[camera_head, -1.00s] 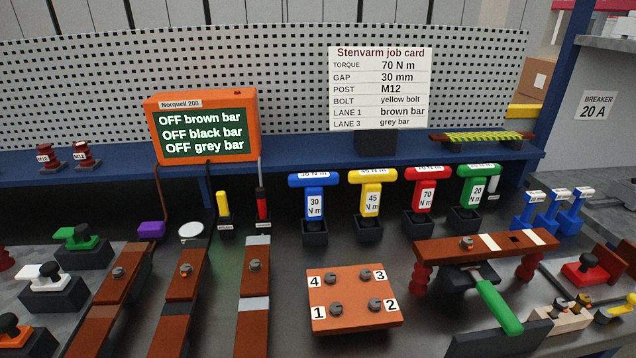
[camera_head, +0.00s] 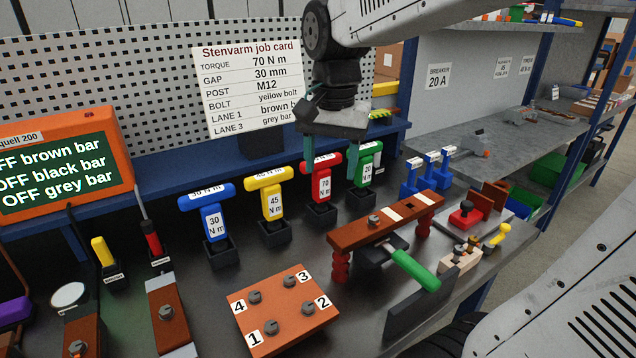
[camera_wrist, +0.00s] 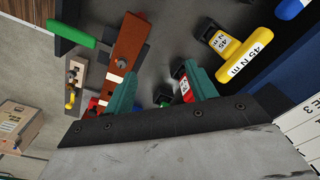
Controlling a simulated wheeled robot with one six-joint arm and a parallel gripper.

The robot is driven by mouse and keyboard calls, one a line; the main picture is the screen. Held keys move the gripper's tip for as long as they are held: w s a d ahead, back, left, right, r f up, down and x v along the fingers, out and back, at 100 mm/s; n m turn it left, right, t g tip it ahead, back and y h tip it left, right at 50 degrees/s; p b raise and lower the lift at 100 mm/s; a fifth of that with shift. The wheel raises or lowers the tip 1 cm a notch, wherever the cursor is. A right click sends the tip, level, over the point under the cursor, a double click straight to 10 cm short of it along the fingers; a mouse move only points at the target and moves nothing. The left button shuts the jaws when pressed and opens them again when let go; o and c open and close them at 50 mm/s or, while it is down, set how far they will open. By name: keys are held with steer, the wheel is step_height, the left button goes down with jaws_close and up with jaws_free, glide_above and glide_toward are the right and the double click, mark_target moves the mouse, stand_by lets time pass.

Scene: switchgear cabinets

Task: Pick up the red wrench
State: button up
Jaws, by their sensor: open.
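The red wrench (camera_head: 322,186) is a T-handled tool labelled 70 N m. It stands upright in a black holder, in the row between the yellow and green wrenches. My gripper (camera_head: 332,165) is open and empty, with its teal fingers pointing down over the red and green wrench handles. In the wrist view, my gripper (camera_wrist: 162,80) has its fingers spread. A small part of the red wrench (camera_wrist: 184,88) shows beside the right finger; the rest is hidden by the gripper. I cannot tell the exact gap between fingers and handle.
The yellow wrench (camera_head: 270,200) stands left of the red one, and the green wrench (camera_head: 368,163) close on its right. A blue wrench (camera_head: 210,215) is further left. A brown bar on red posts (camera_head: 385,222) lies in front. The job card (camera_head: 245,88) stands behind.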

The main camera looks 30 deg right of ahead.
mark_target(321, 170)
steer(key=w+d+m, duration=0.2)
steer(key=w, duration=0.2)
steer(key=w+d+f+m, duration=0.1)
steer(key=w+d+m, duration=0.1)
steer(key=w+m, duration=0.1)
steer(key=w+d+f+m, duration=0.1)
steer(key=w+d+m, duration=0.1)
steer(key=w, duration=0.4)
steer(key=shift+f+m+g, duration=0.15)
steer(key=shift+m+g, duration=0.15)
steer(key=shift+m, duration=0.2)
steer(key=f, duration=0.4)
steer(key=d+f, duration=0.1)
steer(key=f, duration=0.2)
steer(key=shift+w, duration=0.15)
steer(key=shift+a+f, duration=0.1)
steer(key=shift+f, duration=0.4)
jaws_close()
